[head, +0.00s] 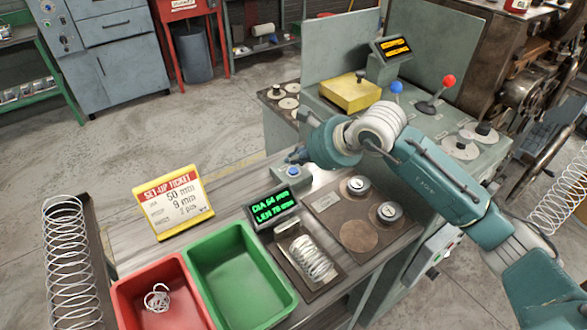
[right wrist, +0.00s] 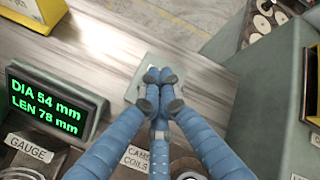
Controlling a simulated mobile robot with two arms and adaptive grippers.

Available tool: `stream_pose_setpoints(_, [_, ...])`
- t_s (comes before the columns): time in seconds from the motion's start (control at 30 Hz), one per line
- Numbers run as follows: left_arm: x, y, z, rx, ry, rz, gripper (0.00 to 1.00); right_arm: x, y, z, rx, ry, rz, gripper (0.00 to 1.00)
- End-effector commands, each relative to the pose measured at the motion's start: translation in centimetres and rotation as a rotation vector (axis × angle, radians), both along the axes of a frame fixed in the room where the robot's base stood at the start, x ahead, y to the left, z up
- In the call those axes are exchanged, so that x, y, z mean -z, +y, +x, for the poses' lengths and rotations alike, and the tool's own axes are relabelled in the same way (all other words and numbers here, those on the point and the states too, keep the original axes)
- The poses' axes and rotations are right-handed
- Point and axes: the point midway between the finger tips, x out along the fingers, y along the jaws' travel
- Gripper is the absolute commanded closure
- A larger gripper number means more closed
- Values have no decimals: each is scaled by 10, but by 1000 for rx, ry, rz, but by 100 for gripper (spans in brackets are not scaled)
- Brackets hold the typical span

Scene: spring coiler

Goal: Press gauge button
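The gauge button is a blue button (head: 293,171) on a small grey box (head: 286,183) at the back of the bench in the head view. My right gripper (head: 294,157) is just above and behind it, fingers pointing down. In the right wrist view its blue fingertips (right wrist: 160,77) are together and empty over the grey box (right wrist: 136,88), hiding the button; I cannot tell whether they touch it. The gauge display (head: 274,204) reads DIA 54 mm, LEN 78 mm in green. A coiled spring (head: 310,259) lies in the gauge cradle (head: 328,289). My left gripper is not in view.
A set-up ticket (head: 174,202) stands left of the display. A green bin (head: 236,314) and a red bin (head: 122,312) with a small coil inside are at the front. Round cams (head: 388,213) sit on a plate at right. The coiler carries a red-knobbed lever (head: 441,91).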

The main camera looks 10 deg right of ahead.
Motion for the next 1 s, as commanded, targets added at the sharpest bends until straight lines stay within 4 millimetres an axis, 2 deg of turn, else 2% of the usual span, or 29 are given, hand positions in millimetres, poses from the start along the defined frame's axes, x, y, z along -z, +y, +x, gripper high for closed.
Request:
stream_pose_setpoints(0.1, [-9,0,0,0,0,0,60,-16,0,0,-1,-3,0,100])
stream_pose_setpoints(0.4, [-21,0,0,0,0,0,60,-43,0,0,0,-1,-1,100])
stream_pose_setpoints(1.0, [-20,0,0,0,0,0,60,-43,0,0,1,-1,0,100])
